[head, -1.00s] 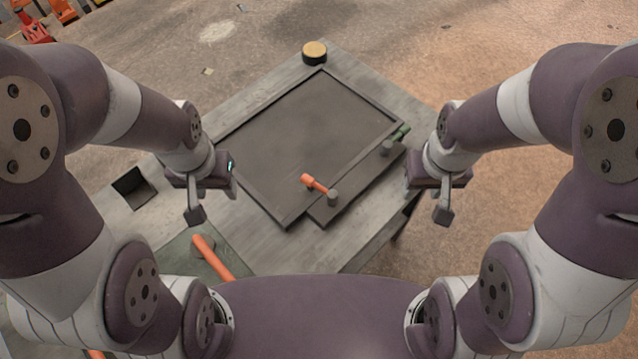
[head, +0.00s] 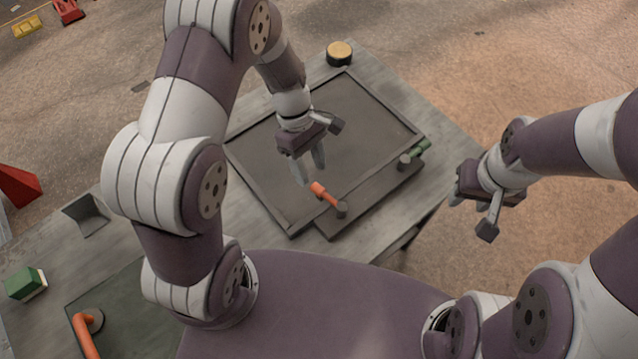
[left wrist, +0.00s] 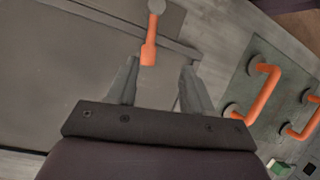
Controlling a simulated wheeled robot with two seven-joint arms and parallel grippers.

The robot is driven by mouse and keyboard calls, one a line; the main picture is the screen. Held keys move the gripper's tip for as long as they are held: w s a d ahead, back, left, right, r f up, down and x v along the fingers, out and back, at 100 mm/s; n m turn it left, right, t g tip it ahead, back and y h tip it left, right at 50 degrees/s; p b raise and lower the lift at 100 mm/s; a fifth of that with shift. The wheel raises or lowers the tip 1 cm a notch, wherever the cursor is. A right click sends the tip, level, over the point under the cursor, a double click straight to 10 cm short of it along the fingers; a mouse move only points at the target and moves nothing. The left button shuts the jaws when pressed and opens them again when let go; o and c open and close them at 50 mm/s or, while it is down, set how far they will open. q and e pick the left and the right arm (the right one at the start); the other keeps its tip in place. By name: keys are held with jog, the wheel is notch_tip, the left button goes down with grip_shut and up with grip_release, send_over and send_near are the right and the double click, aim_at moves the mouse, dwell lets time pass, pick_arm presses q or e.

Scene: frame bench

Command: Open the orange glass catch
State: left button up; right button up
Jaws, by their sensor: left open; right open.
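The orange catch (head: 325,194) is a short orange lever on a grey round pivot at the front edge of the dark framed panel (head: 290,215). In the left wrist view the orange catch (left wrist: 149,48) lies just beyond the fingertips, nearer the left finger. My left gripper (head: 310,180) is open and empty, above the panel and close to the lever's free end. In the left wrist view its fingers (left wrist: 160,75) are apart with nothing between them. My right gripper (head: 470,215) is open and empty, off the bench's right side.
A yellow-topped round object (head: 339,53) stands at the bench's far corner. At the lower left are an orange handle (head: 84,335) on a green board, a green block (head: 25,284) and a dark open holder (head: 87,215). The panel's middle is clear.

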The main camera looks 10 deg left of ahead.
aim_at(320, 188)
pick_arm(q)
jog(key=f, duration=0.2)
jog(key=d+f, duration=0.1)
jog(key=f, duration=0.1)
jog(key=d+f, duration=0.1)
jog(key=shift+w+d+f+p, duration=0.1)
jog(key=shift+w+f+p, duration=0.2)
jog(key=shift+f, duration=0.1)
jog(key=shift+s+f, duration=0.15)
jog(key=shift+f, duration=0.15)
jog(key=shift+s+f, duration=0.1)
jog(key=shift+s, duration=0.5)
jog(key=shift+w, duration=0.2)
jog(key=shift+c, duration=0.4)
jog(key=shift+w+f, duration=0.1)
jog(key=shift+w, duration=0.05)
jog(key=c, duration=0.5)
grip_shut()
pick_arm(e)
jog(key=shift+w+d+r, duration=0.1)
jog(key=shift+w+d, duration=0.05)
jog(key=shift+w, duration=0.3)
jog(key=shift+w+d+r, duration=0.1)
jog(key=shift+w, duration=0.35)
